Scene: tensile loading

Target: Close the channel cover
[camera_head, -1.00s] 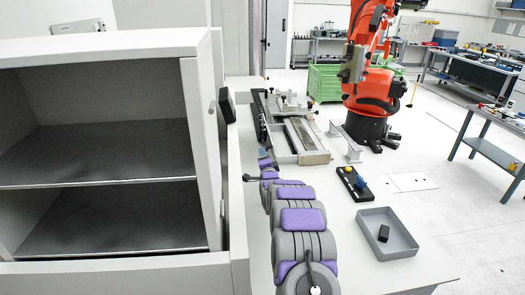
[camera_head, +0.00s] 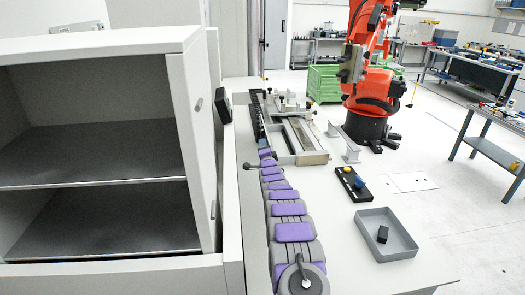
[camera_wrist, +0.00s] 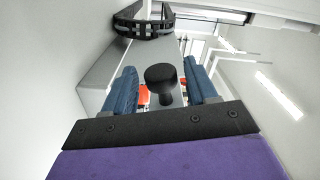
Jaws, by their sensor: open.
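In the wrist view my gripper (camera_wrist: 160,66) is open, with a blue finger on each side of a black round knob (camera_wrist: 164,78). The fingers look apart from the knob, and its depth is unclear. In the head view my arm runs straight along the table, and my gripper (camera_head: 262,143) is small at its far end, near the front of a long black rail (camera_head: 257,115). A metal fixture with a channel-like frame (camera_head: 312,158) lies to the right of the rail. I cannot tell for sure which part is the channel cover.
A white cabinet (camera_head: 195,150) with open shelves stands close on the left. A black box (camera_head: 224,105) sits at the cabinet's right side. On the table (camera_head: 345,262) are a black holder (camera_head: 350,188) and a grey tray (camera_head: 370,217) with a small black block (camera_head: 382,234).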

